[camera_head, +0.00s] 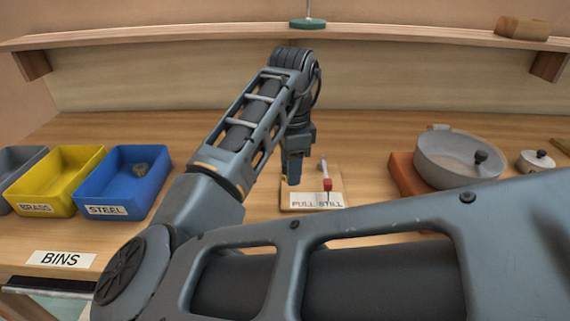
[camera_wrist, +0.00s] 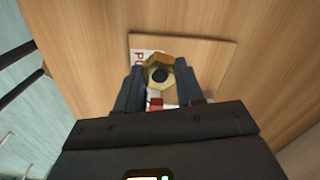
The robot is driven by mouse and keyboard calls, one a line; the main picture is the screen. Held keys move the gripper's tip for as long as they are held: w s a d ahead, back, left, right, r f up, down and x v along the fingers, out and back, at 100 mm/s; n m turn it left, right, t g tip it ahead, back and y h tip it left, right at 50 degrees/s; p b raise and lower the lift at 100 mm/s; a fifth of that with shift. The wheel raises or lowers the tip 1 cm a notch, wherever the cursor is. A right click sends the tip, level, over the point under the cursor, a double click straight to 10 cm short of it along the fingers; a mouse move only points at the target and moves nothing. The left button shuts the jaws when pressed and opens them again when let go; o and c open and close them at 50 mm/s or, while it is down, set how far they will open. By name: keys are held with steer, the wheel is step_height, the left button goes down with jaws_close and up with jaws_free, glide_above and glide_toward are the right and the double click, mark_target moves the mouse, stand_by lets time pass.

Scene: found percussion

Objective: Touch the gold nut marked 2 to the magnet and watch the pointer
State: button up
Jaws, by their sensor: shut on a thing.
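My gripper (camera_wrist: 160,90) is shut on a gold nut (camera_wrist: 158,60), which sits between the fingertips in the wrist view. The nut's dark hole faces the camera, and I cannot read a number on it. In the head view my gripper (camera_head: 293,180) points down over the left part of a small wooden board, and the nut cannot be made out there. The board (camera_head: 285,207) bears a white card (camera_head: 306,202) reading PULL and STILL. A thin upright with a red block (camera_head: 327,184) hangs or stands over the STILL side. I cannot tell whether the nut touches the magnet.
A grey pan (camera_head: 455,168) rests on an orange-brown block (camera_head: 402,176) at right. A lidded pot (camera_head: 535,163) stands beyond it.

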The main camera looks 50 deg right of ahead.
steer(key=shift+s+d+f+b, duration=0.25)
steer(key=shift+f+b, duration=0.15)
steer(key=shift+f, duration=0.25)
steer(key=shift+s+d+f+b, duration=0.1)
steer(key=shift+s+f+b, duration=0.1)
steer(key=shift+f+b, duration=0.3)
steer(key=shift+s+d+p, duration=0.65)
steer(key=shift+s+d, duration=0.3)
steer(key=shift+s, duration=0.3)
steer(key=shift+s+d, duration=0.4)
steer(key=shift+s, duration=0.1)
steer(key=shift+w+a, duration=0.1)
steer(key=shift+w, duration=0.05)
steer(key=shift+w+a, duration=0.95)
steer(key=shift+w, duration=0.3)
stand_by(1.5)
steer(key=shift+w+a, duration=0.8)
steer(key=shift+w, duration=0.2)
steer(key=shift+w+a, duration=0.75)
steer(key=shift+w, duration=0.2)
step_height(320, 180, up, 8)
steer(key=p, duration=0.6)
